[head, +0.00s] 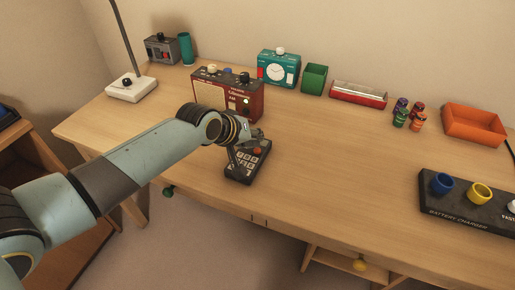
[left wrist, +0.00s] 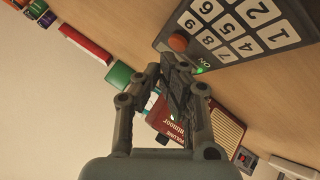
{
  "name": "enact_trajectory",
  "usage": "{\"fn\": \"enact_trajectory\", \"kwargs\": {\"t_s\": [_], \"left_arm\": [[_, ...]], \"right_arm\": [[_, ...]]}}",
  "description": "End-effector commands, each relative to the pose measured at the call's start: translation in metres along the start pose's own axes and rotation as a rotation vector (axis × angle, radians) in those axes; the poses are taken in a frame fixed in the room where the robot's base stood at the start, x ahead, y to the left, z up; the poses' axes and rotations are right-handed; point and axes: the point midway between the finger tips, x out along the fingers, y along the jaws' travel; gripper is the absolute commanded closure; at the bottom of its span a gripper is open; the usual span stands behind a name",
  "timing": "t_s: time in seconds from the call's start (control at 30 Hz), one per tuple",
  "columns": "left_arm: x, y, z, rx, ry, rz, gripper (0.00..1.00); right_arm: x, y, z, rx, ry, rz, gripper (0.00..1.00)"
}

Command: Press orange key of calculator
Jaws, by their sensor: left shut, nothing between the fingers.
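The calculator (head: 247,163) is a dark slab with pale keys, lying on the desk near its front edge. Its orange key (head: 257,150) is round and sits at the far right corner of the keypad. In the left wrist view the orange key (left wrist: 178,43) shows clear of the fingers, beside a lit green light (left wrist: 199,70) marked ON. My right gripper is not in view.
A red radio (head: 228,97) stands just behind the calculator. A teal clock (head: 279,69), green box (head: 314,78) and red-and-white case (head: 358,95) line the back. A battery charger (head: 470,205) lies at the right. The middle of the desk is clear.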

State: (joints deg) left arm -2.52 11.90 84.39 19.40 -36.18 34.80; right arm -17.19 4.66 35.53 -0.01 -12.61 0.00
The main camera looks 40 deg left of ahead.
Motion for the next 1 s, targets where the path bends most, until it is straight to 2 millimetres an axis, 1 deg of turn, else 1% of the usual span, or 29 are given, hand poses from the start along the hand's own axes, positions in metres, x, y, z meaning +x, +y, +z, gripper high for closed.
{"fn": "enact_trajectory", "kwargs": {"t_s": [0.47, 0.73, 1.0], "left_arm": [[0.0003, -0.0003, 0.0002, 0.0, 0.0, 0.0, 1.0], [0.0061, -0.0046, 0.0045, 0.001, 0.0, 0.0, 1.0], [0.0061, -0.0045, 0.0045, 0.0, 0.0, 0.0, 1.0]], "right_arm": [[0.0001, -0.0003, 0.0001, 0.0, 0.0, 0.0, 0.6], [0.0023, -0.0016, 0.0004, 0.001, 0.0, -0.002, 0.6], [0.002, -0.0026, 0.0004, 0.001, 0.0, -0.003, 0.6]]}}
